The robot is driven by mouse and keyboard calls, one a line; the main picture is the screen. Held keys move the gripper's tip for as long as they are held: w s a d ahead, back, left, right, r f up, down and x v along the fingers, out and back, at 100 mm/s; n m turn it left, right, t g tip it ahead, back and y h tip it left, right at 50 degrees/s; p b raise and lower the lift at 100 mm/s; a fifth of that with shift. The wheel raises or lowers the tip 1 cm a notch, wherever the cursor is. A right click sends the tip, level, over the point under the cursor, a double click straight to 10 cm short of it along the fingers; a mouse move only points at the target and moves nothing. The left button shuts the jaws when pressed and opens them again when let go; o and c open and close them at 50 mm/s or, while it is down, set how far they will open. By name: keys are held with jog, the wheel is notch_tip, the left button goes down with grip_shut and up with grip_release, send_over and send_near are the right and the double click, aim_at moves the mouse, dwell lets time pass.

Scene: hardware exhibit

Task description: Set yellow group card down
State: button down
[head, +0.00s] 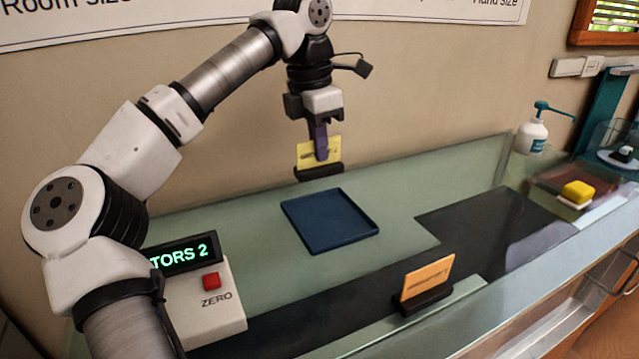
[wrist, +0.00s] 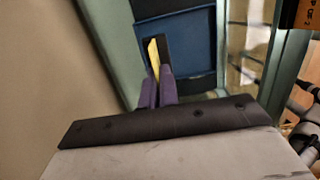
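The yellow group card (head: 306,155) stands in a dark base (head: 318,173); its print is too small to read. My gripper (head: 321,146) points down with its purple fingers shut on the card. The card and base appear raised above the counter, behind the blue tray in the head view. In the wrist view the card (wrist: 153,56) shows edge-on between the fingertips (wrist: 157,82), with the dark base beyond it. The fingers hide part of the card.
An empty blue tray (head: 330,221) lies on the green counter. An orange card (head: 428,277) in a dark holder stands at the front. A box with a red button (head: 211,281) and lit display is at left. A pump bottle (head: 532,136) and yellow block (head: 577,191) are at right.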

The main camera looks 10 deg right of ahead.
aim_at(317, 167)
jog(key=shift+f+p, duration=0.35)
jog(key=shift+f, duration=3.3)
jog(key=shift+f, duration=0.1)
jog(key=c, duration=1.7)
grip_release()
jog(key=r, duration=0.4)
jog(key=a+r, duration=0.1)
jog(key=r, duration=0.3)
jog(key=r+b, duration=0.1)
jog(key=r, duration=0.3)
jog(key=shift+s+a+r, duration=0.1)
jog(key=shift+s+a, duration=0.05)
jog(key=shift+a, duration=0.05)
